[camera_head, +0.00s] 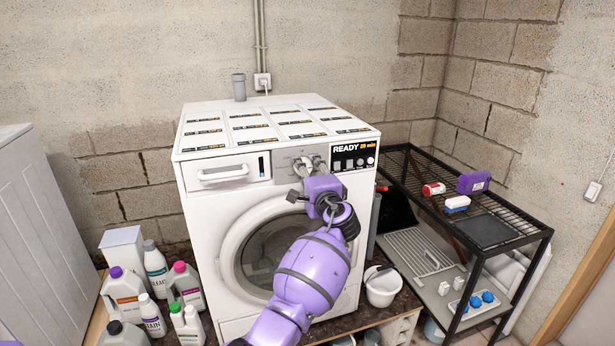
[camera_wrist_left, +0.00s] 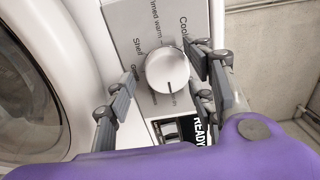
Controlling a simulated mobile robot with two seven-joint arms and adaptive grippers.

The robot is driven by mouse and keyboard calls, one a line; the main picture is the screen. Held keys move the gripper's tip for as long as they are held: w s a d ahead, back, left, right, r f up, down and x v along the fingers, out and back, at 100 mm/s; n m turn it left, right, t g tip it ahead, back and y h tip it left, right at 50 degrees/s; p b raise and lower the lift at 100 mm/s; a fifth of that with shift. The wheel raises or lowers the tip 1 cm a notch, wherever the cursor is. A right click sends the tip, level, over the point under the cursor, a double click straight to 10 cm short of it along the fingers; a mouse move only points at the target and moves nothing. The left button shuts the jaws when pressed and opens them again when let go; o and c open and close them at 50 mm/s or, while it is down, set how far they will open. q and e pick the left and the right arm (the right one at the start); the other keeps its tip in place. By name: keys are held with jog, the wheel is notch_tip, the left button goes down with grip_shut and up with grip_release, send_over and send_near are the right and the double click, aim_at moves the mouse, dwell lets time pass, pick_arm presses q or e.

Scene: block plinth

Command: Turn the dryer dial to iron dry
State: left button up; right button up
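The white dryer (camera_head: 205,215) stands against the wall, its round door closed. Its dial (camera_wrist_left: 167,72) is a pale round knob on a grey panel (camera_wrist_left: 128,30), with a dark pointer line towards the bottom of the wrist picture. Printed labels such as "Timed warm", "Cool" and "Shelf" surround it; some are partly covered. In the head view my left gripper (camera_head: 303,168) is at the panel. My right gripper is not in view.
The dryer's display (camera_head: 352,149) reads "READY 28 min". Bottles (camera_head: 125,290) stand at the lower left. A black wire shelf (camera_head: 478,262) holding small items stands close on the right.

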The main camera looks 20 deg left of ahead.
pick_arm(q)
jog(key=v, duration=1.2)
jog(key=w+d+n+t+h, duration=0.1)
jog(key=w+d+h, duration=0.1)
jog(key=d+h, duration=0.15)
jog(key=s+f+n+g+h, duration=0.1)
jog(key=s+f+n+h, duration=0.15)
jog(key=s+f, duration=0.45)
jog(key=s+f+n+h, duration=0.2)
jog(key=s+f+h, duration=0.15)
jog(key=f, duration=0.85)
jog(key=s+a+f+n+g, duration=0.1)
jog(key=s+a+f+g, duration=0.1)
jog(key=s+f, duration=0.5)
jog(key=s+a+f+n+g, duration=0.2)
jog(key=s+f, duration=0.6)
jog(key=s, duration=0.9)
jog(key=s+a+f+n+g, duration=0.2)
jog(key=s+f, duration=0.6)
jog(key=s, duration=0.4)
jog(key=shift+s+a+h, duration=0.2)
jog(key=shift+a+h, duration=0.15)
jog(key=shift+h, duration=0.1)
